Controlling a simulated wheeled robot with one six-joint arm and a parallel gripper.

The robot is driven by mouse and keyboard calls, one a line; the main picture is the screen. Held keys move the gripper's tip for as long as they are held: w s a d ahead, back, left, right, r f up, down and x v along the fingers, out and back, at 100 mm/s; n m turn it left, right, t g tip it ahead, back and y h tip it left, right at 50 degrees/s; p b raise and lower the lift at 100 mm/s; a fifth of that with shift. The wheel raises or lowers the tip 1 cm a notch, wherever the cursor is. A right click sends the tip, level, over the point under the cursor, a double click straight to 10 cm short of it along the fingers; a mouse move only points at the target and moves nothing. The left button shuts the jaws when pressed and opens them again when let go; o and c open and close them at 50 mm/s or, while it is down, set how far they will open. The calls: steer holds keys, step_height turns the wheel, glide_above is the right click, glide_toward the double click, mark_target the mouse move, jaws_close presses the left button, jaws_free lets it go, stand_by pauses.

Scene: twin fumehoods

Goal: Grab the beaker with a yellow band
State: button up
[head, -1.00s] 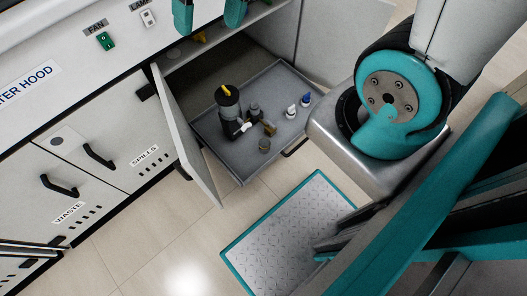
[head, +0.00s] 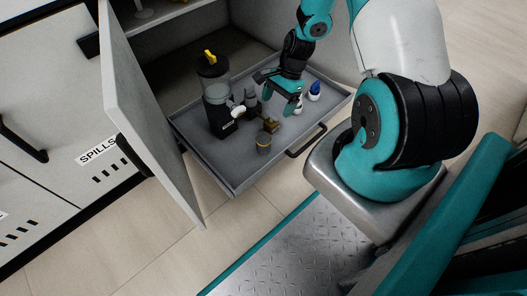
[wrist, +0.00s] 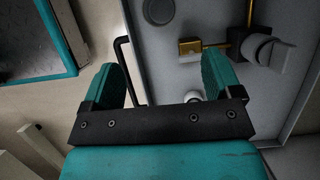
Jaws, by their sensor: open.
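The small grey beaker with a yellowish band (head: 263,143) stands upright near the front edge of the pulled-out drawer. In the wrist view a dark round shape (wrist: 158,10) at the top edge looks like this beaker from above. My gripper (head: 284,92) is open and empty over the back right part of the drawer, behind and to the right of the beaker. In the wrist view both teal fingers (wrist: 163,82) are spread apart with nothing held between them. A small white thing beside the right finger is partly hidden.
The grey drawer (head: 212,165) also holds a black-based apparatus with a yellow top (head: 217,100), a brass-coloured fitting (head: 270,125) and a blue-capped bottle (head: 314,91). A black handle (head: 306,141) sticks out in front. The open cabinet door (head: 140,110) stands at left.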

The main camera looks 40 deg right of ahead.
steer(key=b, duration=0.6)
glide_toward(259, 152)
steer(key=shift+w+d+f, duration=0.15)
steer(key=shift+w+f, duration=0.05)
steer(key=shift+f, duration=0.75)
steer(key=b+x, duration=0.5)
steer(key=shift+c, duration=0.4)
steer(key=c, duration=0.9)
